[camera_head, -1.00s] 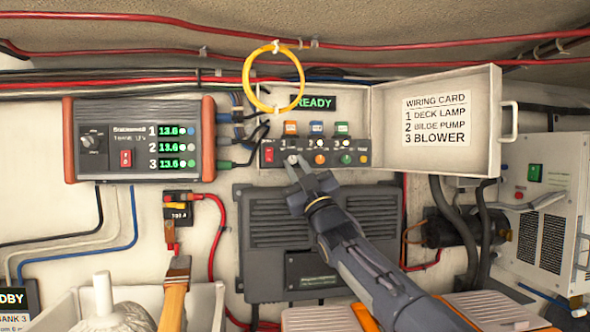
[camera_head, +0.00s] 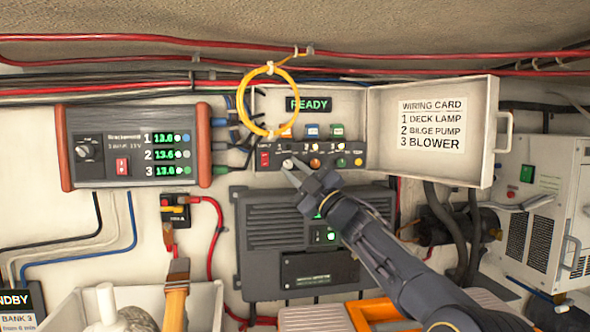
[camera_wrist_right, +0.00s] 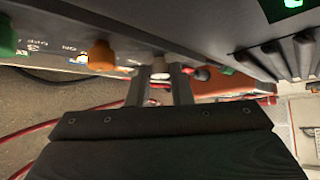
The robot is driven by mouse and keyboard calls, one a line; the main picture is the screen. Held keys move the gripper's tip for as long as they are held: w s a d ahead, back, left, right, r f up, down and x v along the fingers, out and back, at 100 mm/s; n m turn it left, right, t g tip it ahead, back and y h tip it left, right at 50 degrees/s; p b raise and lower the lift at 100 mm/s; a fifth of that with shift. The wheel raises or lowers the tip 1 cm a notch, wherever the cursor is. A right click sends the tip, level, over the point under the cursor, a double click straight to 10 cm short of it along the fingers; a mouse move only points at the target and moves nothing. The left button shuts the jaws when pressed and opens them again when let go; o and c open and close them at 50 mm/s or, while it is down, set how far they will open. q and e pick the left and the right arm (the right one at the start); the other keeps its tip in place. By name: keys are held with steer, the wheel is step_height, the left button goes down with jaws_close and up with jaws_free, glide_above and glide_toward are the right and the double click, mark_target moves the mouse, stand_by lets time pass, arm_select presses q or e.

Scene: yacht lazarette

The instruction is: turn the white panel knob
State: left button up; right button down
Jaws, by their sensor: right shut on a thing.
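An orange knob (camera_head: 315,162) and a green knob (camera_head: 357,162) sit further right on the panel. My left gripper is not in view.
A yellow cable loop (camera_head: 242,99) hangs just above the panel's left side. The open white lid (camera_head: 480,130) with a wiring card stands at the right. A grey vented box (camera_head: 270,240) is below. A white bin (camera_head: 205,298) with a brush is at lower left.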

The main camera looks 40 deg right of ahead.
steer(key=c, duration=1.3)
jaws_free()
steer(key=a+b+v, duration=0.1)
steer(key=b+v, duration=0.3)
steer(key=v, duration=0.3)
steer(key=shift+s+d+f, duration=0.2)
steer(key=shift+s+d, duration=0.15)
steer(key=shift+d, duration=0.15)
